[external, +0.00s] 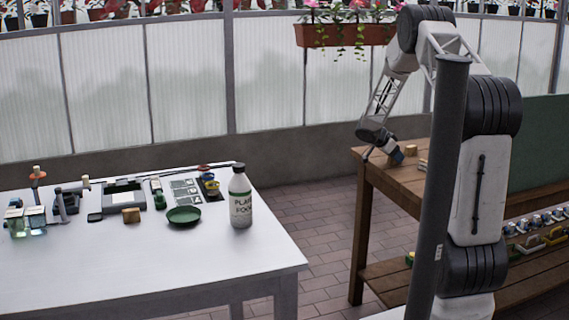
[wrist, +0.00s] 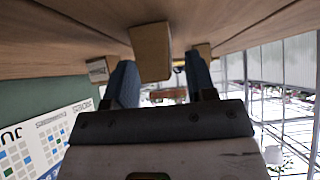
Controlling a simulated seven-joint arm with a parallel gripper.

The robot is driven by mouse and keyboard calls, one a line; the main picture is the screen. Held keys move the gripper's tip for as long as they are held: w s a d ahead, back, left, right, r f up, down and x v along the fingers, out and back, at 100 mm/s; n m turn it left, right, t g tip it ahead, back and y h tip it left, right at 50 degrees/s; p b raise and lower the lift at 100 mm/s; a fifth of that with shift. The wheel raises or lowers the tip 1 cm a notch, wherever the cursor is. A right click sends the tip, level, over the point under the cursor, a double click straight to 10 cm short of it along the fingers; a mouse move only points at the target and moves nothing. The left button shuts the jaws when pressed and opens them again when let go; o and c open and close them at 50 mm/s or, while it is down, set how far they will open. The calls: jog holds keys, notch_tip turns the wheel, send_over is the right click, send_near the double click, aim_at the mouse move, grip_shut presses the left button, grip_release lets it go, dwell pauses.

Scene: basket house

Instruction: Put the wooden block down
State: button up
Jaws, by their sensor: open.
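A light wooden block (external: 411,150) sits on the brown wooden table at the right, just beyond my gripper (external: 393,157). In the wrist view a wooden block (wrist: 152,50) is against the wooden surface, ahead of the two blue-grey fingers and nearer the left one. My gripper (wrist: 161,80) is open, with a gap between the fingers. It is low and tilted at the table's near left end. I cannot tell whether a finger touches the block. A second wooden block (external: 131,215) stands on the white table at the left.
The wooden table (external: 385,176) has another small light piece (external: 422,164) beside the block. The white table (external: 230,262) holds a plant food bottle (external: 240,197), a green dish (external: 184,215) and several small tools. A floor gap separates the tables. A planter (external: 345,35) hangs behind.

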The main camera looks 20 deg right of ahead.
jog(key=v, duration=1.2)
jog(key=shift+r, duration=0.1)
dwell(0.4)
jog(key=s+a+r+n+y, duration=0.1)
jog(key=s+a+r+n, duration=0.25)
jog(key=s+r, duration=0.35)
jog(key=s+a+r+n+y, duration=0.2)
jog(key=s+a+r, duration=0.35)
jog(key=s, duration=0.25)
jog(key=s+a+r+n+y, duration=0.1)
jog(key=s+a+r+n, duration=0.25)
jog(key=s+r, duration=0.4)
jog(key=s+a+n+t+y, duration=0.1)
jog(key=s+a+n, duration=0.3)
jog(key=s, duration=1)
jog(key=s+a+r+n+t+y, duration=0.1)
jog(key=s+a+n+y, duration=0.3)
jog(key=s, duration=1)
jog(key=a, duration=0.3)
jog(key=shift+s+a+n+t, duration=0.25)
jog(key=shift+a+n+t, duration=0.05)
jog(key=shift+n, duration=0.1)
